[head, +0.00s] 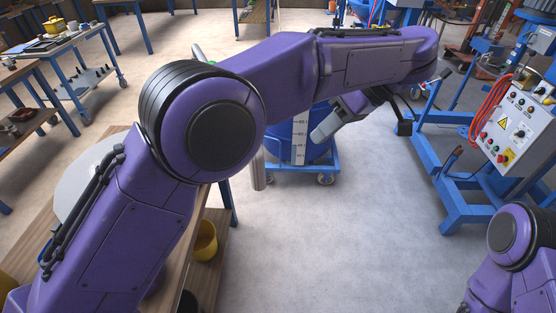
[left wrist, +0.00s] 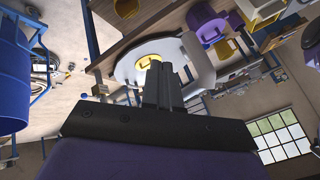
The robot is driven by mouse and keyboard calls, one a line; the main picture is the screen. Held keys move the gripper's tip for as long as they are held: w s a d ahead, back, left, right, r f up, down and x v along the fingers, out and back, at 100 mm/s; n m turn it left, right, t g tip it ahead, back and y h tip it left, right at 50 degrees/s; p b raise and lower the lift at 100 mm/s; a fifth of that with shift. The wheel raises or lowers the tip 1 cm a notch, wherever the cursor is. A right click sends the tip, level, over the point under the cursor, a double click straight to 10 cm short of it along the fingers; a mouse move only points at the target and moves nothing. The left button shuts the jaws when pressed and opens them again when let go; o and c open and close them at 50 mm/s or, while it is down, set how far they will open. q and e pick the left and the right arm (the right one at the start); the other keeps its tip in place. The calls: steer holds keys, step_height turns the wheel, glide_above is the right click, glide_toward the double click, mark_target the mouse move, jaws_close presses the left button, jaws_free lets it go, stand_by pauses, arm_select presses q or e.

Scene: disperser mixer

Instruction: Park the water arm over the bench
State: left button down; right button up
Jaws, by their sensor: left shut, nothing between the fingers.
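My left gripper (head: 328,128) hangs beyond my bent left arm, in front of the blue wheeled drum (head: 300,150). In the left wrist view its dark fingers (left wrist: 160,85) are together with nothing held. A grey vertical pipe end (head: 258,172), which looks like part of the water arm, shows below my forearm, left of and apart from the gripper. A green piece (head: 197,53) shows above my elbow; whether it belongs to the arm I cannot tell. The rest is hidden behind my arm. The wooden bench (head: 186,262) is at lower left. My right gripper is out of view.
A large pale round plate (head: 75,178) lies on the bench, partly behind my arm. A yellow bucket (head: 205,240) stands below. A control panel (head: 517,125) with red hoses on a blue frame (head: 450,213) is at right. The middle floor is clear.

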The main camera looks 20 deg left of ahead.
arm_select(q)
steer(key=s+a+f+b, duration=0.3)
steer(key=s+a+f, duration=0.2)
steer(key=a+f, duration=0.3)
steer(key=shift+s+b, duration=0.2)
steer(key=shift+b, duration=0.15)
steer(key=shift+w, duration=0.1)
